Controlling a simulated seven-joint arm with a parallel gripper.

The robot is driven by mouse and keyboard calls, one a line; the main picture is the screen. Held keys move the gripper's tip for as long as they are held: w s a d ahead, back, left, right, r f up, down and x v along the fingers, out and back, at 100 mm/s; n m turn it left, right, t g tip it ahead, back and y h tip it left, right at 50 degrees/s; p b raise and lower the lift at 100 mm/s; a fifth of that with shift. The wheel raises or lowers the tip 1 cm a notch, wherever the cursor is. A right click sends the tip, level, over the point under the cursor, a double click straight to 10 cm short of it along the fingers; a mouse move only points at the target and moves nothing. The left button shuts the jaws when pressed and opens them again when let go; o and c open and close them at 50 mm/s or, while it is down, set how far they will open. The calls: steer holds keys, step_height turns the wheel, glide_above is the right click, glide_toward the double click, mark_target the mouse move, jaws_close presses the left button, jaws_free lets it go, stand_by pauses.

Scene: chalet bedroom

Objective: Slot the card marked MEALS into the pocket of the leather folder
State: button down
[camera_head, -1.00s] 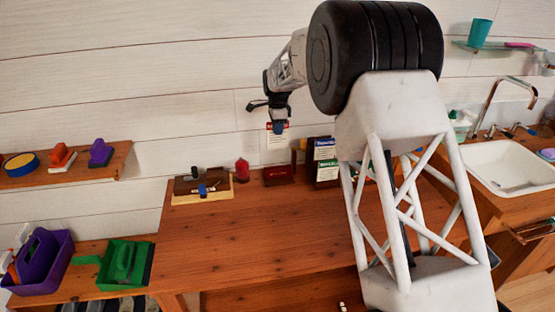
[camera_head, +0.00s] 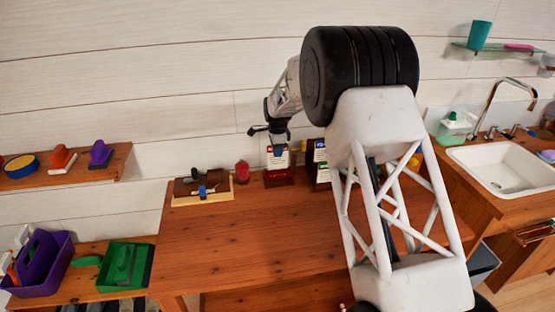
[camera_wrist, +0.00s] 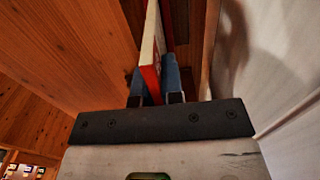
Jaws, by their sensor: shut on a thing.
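My gripper (camera_head: 277,146) is shut on a white card with a red band (camera_head: 279,161); I cannot read its lettering. In the wrist view, the card (camera_wrist: 149,48) stands edge-on between the blue fingertips of my gripper (camera_wrist: 153,84). The dark red leather folder (camera_head: 279,181) stands at the back of the wooden table. In the head view, the card hangs upright and its lower part overlaps the folder's upper part. I cannot tell whether its lower edge is inside the pocket or in front of or behind it.
Cards with blue and green bands (camera_head: 319,152) stand just right of the folder, partly behind my arm. A red object (camera_head: 242,171) and a wooden tray with small items (camera_head: 185,200) stand left. The wall is close behind. The table's front (camera_head: 235,245) is clear.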

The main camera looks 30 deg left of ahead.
mark_target(277, 169)
steer(key=shift+f, duration=1.9)
steer(key=shift+f, duration=0.2)
steer(key=c, duration=1.3)
jaws_free()
steer(key=shift+o, duration=0.2)
steer(key=shift+r, duration=0.1)
step_height(277, 169, up, 12)
steer(key=shift+r, duration=0.1)
steer(key=shift+d, duration=0.1)
